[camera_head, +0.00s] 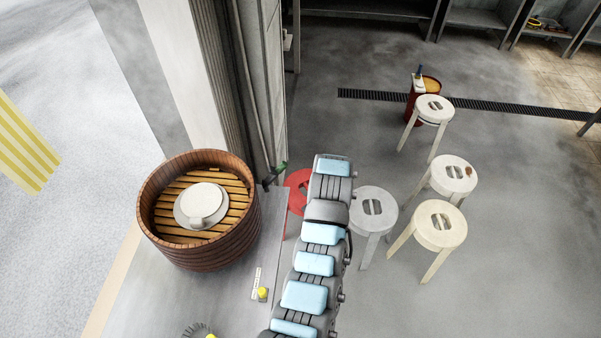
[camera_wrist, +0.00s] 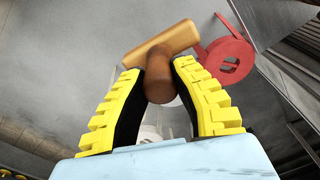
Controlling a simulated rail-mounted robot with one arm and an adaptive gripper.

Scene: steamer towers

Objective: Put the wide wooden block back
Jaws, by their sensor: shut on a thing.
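In the wrist view my gripper (camera_wrist: 158,75) has its two yellow-ridged fingers shut on a wooden block (camera_wrist: 160,46). The block has a wide tan bar across the fingertips and a darker brown rounded part between the fingers. The bar sticks out past both fingertips, slanting up to the right. It is held in the air above the grey floor. In the head view my gripper and the block cannot be made out; my arm hides that area.
A round wooden tub (camera_head: 161,246) with a slatted floor and a pale lidded dish (camera_head: 205,206) stands on the grey counter (camera_head: 225,300). A red stool (camera_head: 297,180) and a grey stool (camera_head: 374,201) flank my arm. Cream stools (camera_head: 441,235) stand right; floor between is open.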

